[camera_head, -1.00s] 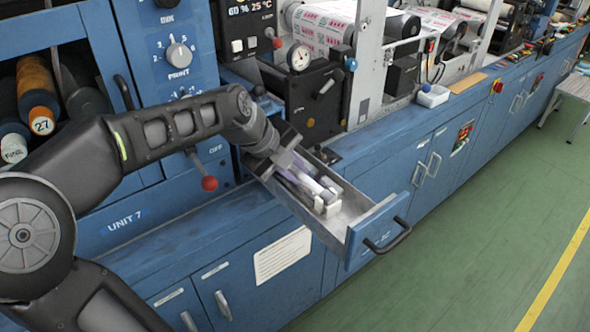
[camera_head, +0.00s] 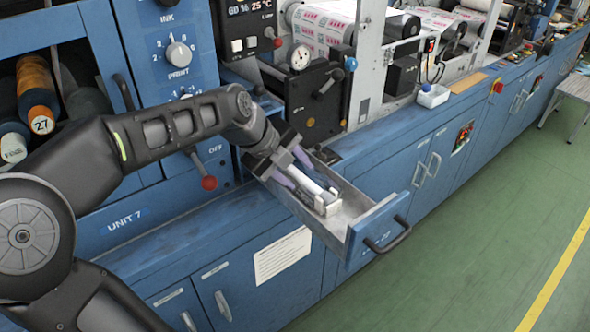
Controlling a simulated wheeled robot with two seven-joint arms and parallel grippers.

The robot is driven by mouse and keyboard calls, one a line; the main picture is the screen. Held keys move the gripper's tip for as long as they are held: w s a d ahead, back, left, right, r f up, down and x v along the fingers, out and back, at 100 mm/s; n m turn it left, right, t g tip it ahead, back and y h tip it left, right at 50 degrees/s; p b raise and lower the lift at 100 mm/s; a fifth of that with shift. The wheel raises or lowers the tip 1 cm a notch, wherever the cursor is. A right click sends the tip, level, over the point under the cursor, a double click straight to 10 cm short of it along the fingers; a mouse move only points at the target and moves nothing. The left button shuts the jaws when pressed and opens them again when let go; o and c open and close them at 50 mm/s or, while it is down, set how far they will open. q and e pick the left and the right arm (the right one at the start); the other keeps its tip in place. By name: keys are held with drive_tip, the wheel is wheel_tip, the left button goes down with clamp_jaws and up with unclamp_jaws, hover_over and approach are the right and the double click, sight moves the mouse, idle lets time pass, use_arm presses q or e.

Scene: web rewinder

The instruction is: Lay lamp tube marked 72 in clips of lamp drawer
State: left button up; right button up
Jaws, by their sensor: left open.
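The lamp drawer (camera_head: 372,221) is pulled out of the blue cabinet. A pale lamp tube (camera_head: 312,186) lies lengthwise in it, its near end at a white clip (camera_head: 327,204). The tube's far end is hidden by my gripper, and no number can be read on it. I cannot tell whether it is fully seated in the clips. My left gripper (camera_head: 296,172) is open above the drawer's far part, with its fingers on either side of the tube. My right gripper is not in view.
The drawer's black handle (camera_head: 388,236) sticks out over the green floor. A red-knobbed lever (camera_head: 209,183) is left of my left wrist. A small white tray (camera_head: 432,96) stands on the blue ledge to the right. The drawer's near end is bare.

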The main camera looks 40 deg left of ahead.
use_arm(q)
drive_tip(key=shift+v, duration=3.85)
